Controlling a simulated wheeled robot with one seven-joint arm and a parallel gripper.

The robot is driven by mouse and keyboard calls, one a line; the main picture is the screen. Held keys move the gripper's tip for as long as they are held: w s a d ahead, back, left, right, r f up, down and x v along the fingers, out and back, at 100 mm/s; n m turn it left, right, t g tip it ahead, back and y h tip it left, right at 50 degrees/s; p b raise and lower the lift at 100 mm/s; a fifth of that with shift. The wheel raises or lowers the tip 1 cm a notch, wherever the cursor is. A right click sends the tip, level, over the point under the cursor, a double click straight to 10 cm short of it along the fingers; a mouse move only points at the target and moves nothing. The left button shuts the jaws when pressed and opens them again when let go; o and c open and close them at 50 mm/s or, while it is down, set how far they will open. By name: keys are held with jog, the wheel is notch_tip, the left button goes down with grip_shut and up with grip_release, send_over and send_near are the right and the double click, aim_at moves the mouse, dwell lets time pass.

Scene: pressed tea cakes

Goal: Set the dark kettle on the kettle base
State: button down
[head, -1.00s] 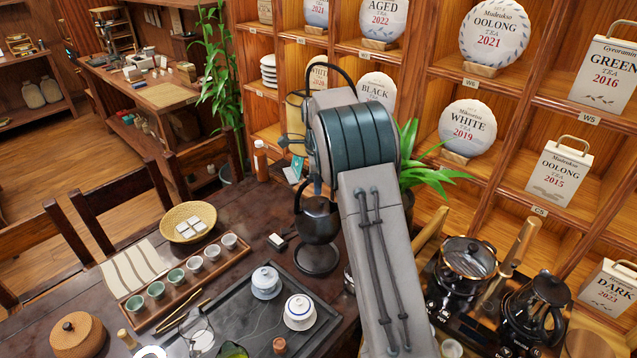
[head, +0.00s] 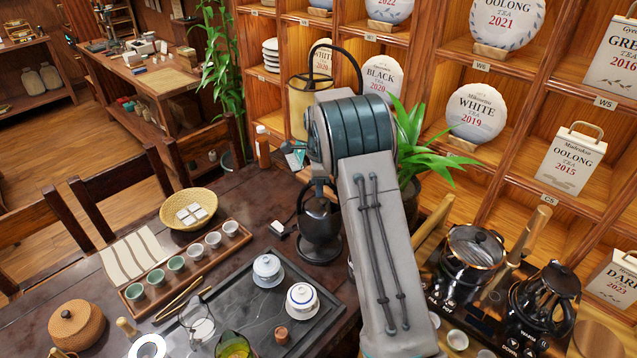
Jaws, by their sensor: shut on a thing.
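The dark kettle (head: 318,222) hangs upright below my gripper (head: 319,189), at the back of the dark table, partly hidden by my arm. My gripper is shut on its top handle; the fingertips are small and partly covered by my wrist. The round black kettle base (head: 320,258) lies directly under the kettle, with its front rim showing. The kettle's underside is at or just above the base; I cannot tell whether they touch.
A tea tray (head: 240,310) with lidded cups lies in front. A row of small cups on a wooden tray (head: 190,268) and a woven bowl (head: 188,208) are to the left. A plant (head: 425,150) stands behind my arm. Another dark kettle (head: 545,300) stands at right.

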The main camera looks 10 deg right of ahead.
aim_at(319, 207)
jog(key=shift+w+f+b, duration=0.1)
jog(key=shift+f+b, duration=1.4)
jog(key=shift+f, duration=1.05)
jog(key=shift+s+a, duration=0.1)
jog(key=shift+s, duration=0.1)
jog(key=shift+f+b, duration=0.45)
jog(key=shift+f, duration=0.15)
jog(key=c, duration=1.7)
grip_release()
jog(key=shift+s+f, duration=0.1)
jog(key=shift+f, duration=0.05)
jog(key=shift+r+p, duration=3.3)
jog(key=shift+r, duration=2.3)
